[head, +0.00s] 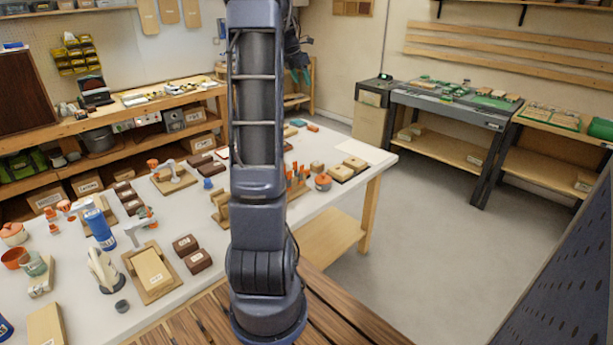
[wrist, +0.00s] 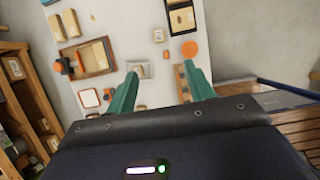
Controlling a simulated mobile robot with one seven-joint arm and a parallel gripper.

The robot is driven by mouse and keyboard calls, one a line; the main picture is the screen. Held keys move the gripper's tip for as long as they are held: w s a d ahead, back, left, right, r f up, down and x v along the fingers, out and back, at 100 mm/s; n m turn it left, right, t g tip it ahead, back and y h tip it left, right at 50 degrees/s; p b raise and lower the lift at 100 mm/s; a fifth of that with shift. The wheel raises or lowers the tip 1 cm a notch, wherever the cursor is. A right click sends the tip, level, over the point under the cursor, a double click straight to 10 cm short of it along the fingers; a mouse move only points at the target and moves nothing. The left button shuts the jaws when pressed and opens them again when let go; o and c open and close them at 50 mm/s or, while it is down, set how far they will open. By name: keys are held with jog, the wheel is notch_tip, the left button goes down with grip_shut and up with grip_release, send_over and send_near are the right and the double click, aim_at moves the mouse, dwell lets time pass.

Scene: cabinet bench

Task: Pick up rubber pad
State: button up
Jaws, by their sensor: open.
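My gripper (wrist: 160,64) is open in the wrist view, with two teal fingers apart and nothing between them. It looks down on the white bench top (wrist: 130,20) from above. In the head view its teal fingers (head: 300,75) show small behind my arm, at the far side of the bench. I cannot tell for sure which thing is the rubber pad. A small pale square block (wrist: 138,70) lies near the left fingertip, and a round orange thing (wrist: 190,49) shows at the right fingertip. My arm hides the middle of the bench in the head view.
A wooden tray with a block (wrist: 88,58) and a dark tray (wrist: 181,17) lie on the bench. Open floor (head: 430,240) lies to the right.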

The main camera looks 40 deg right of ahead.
send_near(306, 170)
jog(key=shift+x, duration=5.65)
jog(key=c, duration=1.1)
